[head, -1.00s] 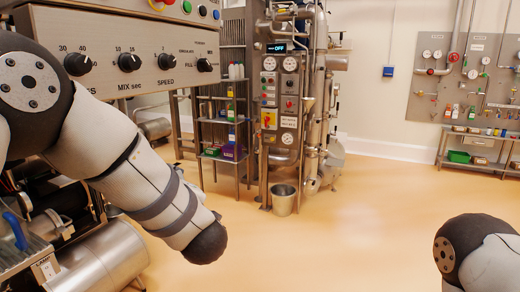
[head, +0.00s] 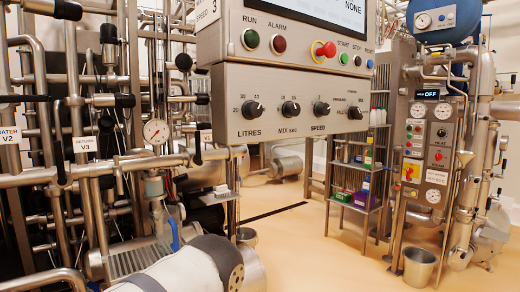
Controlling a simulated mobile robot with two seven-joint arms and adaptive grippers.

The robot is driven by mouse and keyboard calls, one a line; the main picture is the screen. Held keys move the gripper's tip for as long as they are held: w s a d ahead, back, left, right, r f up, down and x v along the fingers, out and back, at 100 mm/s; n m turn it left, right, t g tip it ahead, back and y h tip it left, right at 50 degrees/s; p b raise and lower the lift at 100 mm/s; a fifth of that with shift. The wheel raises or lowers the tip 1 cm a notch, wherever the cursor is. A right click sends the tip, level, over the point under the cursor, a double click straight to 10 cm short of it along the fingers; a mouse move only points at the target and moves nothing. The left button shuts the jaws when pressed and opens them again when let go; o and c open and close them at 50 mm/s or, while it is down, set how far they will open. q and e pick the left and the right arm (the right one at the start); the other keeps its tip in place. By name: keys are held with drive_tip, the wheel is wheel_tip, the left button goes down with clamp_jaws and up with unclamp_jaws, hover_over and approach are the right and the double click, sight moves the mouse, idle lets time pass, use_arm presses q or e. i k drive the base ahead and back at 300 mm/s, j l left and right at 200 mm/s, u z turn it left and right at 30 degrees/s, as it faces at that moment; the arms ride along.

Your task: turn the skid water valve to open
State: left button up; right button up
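A label reading "WATER V2" (head: 10,137) is at the left edge of the head view, partly cut off, on the steel pipework. A dark horizontal bar (head: 25,98) lies just above it, and a dark upright handle (head: 59,160) hangs between it and the "RETURN V3" label (head: 84,145). I cannot tell which of these belongs to the water valve, or whether the valve is open or closed. Neither gripper is in view. Part of my arm shows at the bottom, below the pipework.
A control panel (head: 290,104) with knobs and buttons hangs in the upper middle. A pressure gauge (head: 156,132) and dense pipes fill the left. A shelf rack (head: 358,190), a steel skid with an "OFF" display (head: 427,94) and a bucket (head: 418,267) stand right. Some floor is clear between.

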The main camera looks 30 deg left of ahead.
sight(15, 99)
drive_tip(key=u, duration=2.4)
drive_tip(key=i+l+u, duration=0.15)
drive_tip(key=i+l, duration=0.2)
